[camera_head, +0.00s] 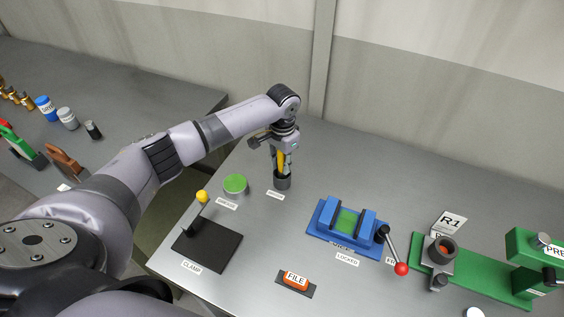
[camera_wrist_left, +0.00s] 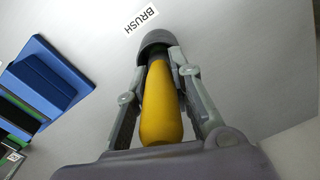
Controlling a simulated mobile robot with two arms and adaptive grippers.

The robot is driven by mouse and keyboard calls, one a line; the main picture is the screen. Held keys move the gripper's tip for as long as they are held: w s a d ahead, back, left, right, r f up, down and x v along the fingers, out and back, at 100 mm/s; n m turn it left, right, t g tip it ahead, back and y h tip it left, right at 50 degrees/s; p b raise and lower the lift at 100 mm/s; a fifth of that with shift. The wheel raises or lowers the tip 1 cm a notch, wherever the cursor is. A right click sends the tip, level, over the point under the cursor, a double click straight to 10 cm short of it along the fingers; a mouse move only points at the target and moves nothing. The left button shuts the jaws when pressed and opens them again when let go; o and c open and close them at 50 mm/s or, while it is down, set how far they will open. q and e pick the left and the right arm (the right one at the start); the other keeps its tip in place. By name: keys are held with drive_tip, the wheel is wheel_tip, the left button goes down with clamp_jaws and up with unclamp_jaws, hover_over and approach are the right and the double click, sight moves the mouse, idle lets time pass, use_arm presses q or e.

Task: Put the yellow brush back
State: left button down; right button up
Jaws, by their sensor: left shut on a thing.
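The yellow brush (camera_wrist_left: 160,104) is upright between the fingers of my left gripper (camera_wrist_left: 160,82), which is shut on it. In the head view the yellow brush (camera_head: 281,160) shows only partly, between the fingers of my left gripper (camera_head: 283,165). Its lower end is at or inside the dark round holder (camera_head: 283,181), which also shows in the left wrist view (camera_wrist_left: 158,38). How deep the brush sits cannot be told. A BRUSH label (camera_head: 275,196) lies on the table in front of the holder. My right gripper is not in view.
A round green-topped tin (camera_head: 235,184) stands left of the holder. A blue vise (camera_head: 345,222) with a red-knobbed lever stands to the right. A black clamp plate (camera_head: 207,248) and an orange file (camera_head: 295,281) are nearer. A green fixture (camera_head: 470,270) stands far right.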

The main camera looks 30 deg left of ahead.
use_arm(q)
drive_tip(key=c, duration=1.4)
unclamp_jaws()
drive_tip(key=shift+f, duration=0.1)
wheel_tip(320, 180, up, 11)
drive_tip(key=b, duration=0.3)
drive_tip(key=shift+d, duration=0.1)
drive_tip(key=shift+r+b, duration=0.3)
drive_tip(key=shift+r, duration=0.4)
